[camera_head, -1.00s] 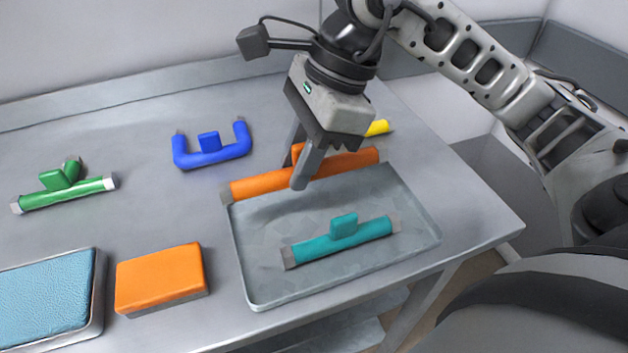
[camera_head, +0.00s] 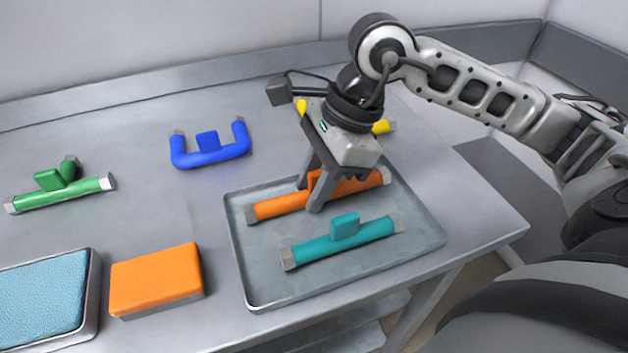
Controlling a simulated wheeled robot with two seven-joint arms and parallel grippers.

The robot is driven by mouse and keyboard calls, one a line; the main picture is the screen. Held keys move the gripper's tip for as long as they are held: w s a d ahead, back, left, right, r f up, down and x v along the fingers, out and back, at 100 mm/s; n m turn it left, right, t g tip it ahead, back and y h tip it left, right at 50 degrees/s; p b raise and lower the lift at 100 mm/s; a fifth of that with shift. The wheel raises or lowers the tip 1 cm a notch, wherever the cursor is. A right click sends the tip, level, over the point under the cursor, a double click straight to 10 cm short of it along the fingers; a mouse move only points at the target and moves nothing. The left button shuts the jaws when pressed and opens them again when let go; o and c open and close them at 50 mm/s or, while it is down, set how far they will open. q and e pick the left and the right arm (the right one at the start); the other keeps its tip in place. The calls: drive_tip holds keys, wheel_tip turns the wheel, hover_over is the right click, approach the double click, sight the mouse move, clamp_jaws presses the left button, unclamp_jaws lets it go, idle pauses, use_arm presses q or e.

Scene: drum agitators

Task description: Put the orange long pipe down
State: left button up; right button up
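The orange long pipe (camera_head: 279,204) has grey end caps and a small orange tab. It lies over the far part of the grey metal tray (camera_head: 243,262), behind the teal pipe (camera_head: 352,239), and looks level with it. Whether it touches the tray floor is hard to tell. My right gripper (camera_head: 309,198) points down at the pipe's middle, with one finger on each side near the tab. It appears shut on the pipe; the fingers partly hide the tab. My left gripper is not in view.
A blue U-shaped pipe (camera_head: 211,157) and a green pipe (camera_head: 62,195) lie to the left. An orange block (camera_head: 156,281) and a blue pad in a tray (camera_head: 42,297) are at the front left. A yellow piece (camera_head: 383,127) is partly hidden behind my gripper.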

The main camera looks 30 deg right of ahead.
drive_tip(key=shift+o, duration=1.3)
drive_tip(key=shift+r, duration=0.1)
drive_tip(key=shift+r+p, duration=0.2)
drive_tip(key=shift+p, duration=0.15)
drive_tip(key=v, duration=1.1)
drive_tip(key=shift+d+r, duration=0.2)
drive_tip(key=shift+r, duration=0.15)
drive_tip(key=shift+s+p, duration=0.1)
drive_tip(key=shift+p, duration=0.2)
